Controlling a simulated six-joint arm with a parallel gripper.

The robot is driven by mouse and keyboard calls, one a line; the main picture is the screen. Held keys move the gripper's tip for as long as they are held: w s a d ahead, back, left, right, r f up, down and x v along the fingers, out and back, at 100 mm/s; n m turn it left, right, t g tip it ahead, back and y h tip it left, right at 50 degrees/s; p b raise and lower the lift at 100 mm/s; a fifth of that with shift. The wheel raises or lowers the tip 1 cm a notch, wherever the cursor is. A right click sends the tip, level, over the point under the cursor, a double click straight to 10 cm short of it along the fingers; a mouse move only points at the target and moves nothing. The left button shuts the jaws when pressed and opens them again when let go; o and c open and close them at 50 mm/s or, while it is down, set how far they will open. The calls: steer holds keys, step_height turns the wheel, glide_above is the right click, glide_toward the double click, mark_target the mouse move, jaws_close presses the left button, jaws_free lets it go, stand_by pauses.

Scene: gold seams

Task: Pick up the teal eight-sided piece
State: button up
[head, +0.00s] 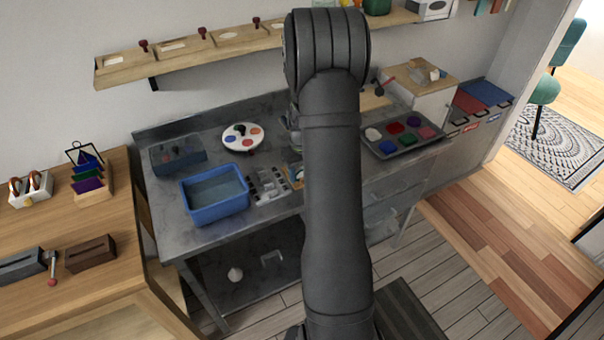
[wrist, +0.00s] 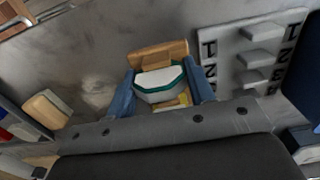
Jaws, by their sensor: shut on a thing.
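The teal eight-sided piece (wrist: 158,82) shows in the wrist view, with a pale, flat face and a teal rim. It sits between the two blue fingers of my gripper (wrist: 162,88), which is shut on it. A wooden block (wrist: 158,53) lies just beyond the piece, and a bit of yellow shows below it. I cannot tell whether the piece touches the surface under it. In the head view my dark arm hides the piece and most of the gripper.
A grey numbered rack (wrist: 250,55) stands right of my gripper, with a blue tub (head: 215,195) beyond it. A round paint palette (head: 242,137) lies behind on the grey bench (head: 190,233). A tray of colours (head: 374,150) is on the right.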

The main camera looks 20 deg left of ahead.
steer(key=shift+r, duration=0.55)
steer(key=r, duration=0.2)
steer(key=d+r, duration=0.1)
steer(key=shift+r, duration=0.35)
steer(key=s+d+r, duration=0.2)
steer(key=d+r, duration=0.4)
steer(key=d, duration=0.4)
steer(key=s+a+n, duration=0.1)
steer(key=s+a, duration=0.3)
steer(key=a, duration=0.7)
steer(key=s+a+n, duration=0.2)
steer(key=s+a, duration=0.3)
steer(key=a, duration=0.6)
steer(key=s+a+n, duration=0.1)
steer(key=s+a, duration=0.3)
steer(key=a, duration=0.6)
steer(key=shift+s+a+f, duration=0.1)
steer(key=shift+f, duration=2.7)
steer(key=shift+s+a+f, duration=0.1)
steer(key=shift+f, duration=2.7)
steer(key=shift+w+d, duration=0.15)
steer(key=shift+d, duration=0.05)
steer(key=shift+w+d, duration=0.25)
